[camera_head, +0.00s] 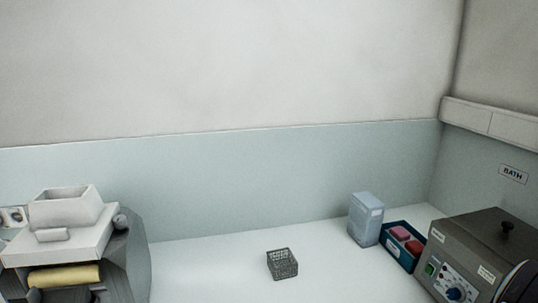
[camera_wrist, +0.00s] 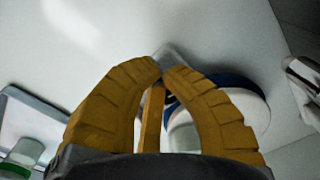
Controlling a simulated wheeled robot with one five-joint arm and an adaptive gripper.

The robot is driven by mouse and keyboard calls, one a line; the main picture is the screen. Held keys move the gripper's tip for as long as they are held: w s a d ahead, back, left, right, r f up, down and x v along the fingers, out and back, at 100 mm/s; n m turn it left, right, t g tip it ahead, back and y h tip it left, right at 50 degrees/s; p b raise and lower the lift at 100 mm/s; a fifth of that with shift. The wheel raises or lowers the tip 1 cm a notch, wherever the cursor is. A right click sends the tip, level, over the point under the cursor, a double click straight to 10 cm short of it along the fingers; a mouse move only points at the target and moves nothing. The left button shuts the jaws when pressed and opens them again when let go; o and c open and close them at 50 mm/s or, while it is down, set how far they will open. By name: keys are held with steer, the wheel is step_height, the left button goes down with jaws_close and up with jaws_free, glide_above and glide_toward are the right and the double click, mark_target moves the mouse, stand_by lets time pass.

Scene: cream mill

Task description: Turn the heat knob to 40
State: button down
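The heat knob seems to be the small blue knob (camera_head: 454,294) on a pale dial, low on the front of the grey bath unit (camera_head: 472,245) at the right of the head view. Its pointer and scale are too small to read. A green switch (camera_head: 430,268) sits left of it. My gripper (camera_wrist: 162,67) shows only in the wrist view, its two ribbed yellow fingers curving together at the tips with no held object visible. The knob cannot be made out in the wrist view, and I cannot tell the gripper's distance from it.
Left of the bath stand a dark blue tray (camera_head: 390,241) with red and pink items and a pale blue box (camera_head: 366,219). A small grey basket (camera_head: 282,264) is mid-counter. A white-topped machine (camera_head: 65,235) stands left. Counter around the basket is clear.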

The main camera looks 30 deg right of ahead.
steer(key=shift+a+r+p, duration=0.15)
steer(key=shift+r+p, duration=1.95)
steer(key=shift+r, duration=0.7)
steer(key=shift+d+n, duration=0.35)
steer(key=shift+n, duration=0.85)
steer(key=a+f+n, duration=0.1)
steer(key=a+f, duration=0.1)
steer(key=a+f+n+y, duration=0.1)
steer(key=a+f+n, duration=0.1)
steer(key=a, duration=0.1)
steer(key=shift+w+a+f, duration=0.1)
steer(key=shift+a+f, duration=0.15)
steer(key=shift+f, duration=0.05)
steer(key=shift+n+y, duration=0.5)
steer(key=shift+n, duration=0.2)
steer(key=a, duration=0.5)
steer(key=shift+w, duration=0.15)
steer(key=w+a+r+n+t, duration=0.1)
steer(key=w+a+r+n, duration=0.5)
steer(key=a, duration=0.7)
steer(key=w+a+r+n+t+h, duration=0.1)
steer(key=w+a+r+n, duration=0.5)
steer(key=a, duration=0.8)
steer(key=w+a+r+n+t+h, duration=0.1)
steer(key=w+a+r+n, duration=0.5)
steer(key=a, duration=0.7)
steer(key=shift+w+a+r+n+t, duration=0.3)
steer(key=shift+w+n+t, duration=0.5)
steer(key=shift+n, duration=0.2)
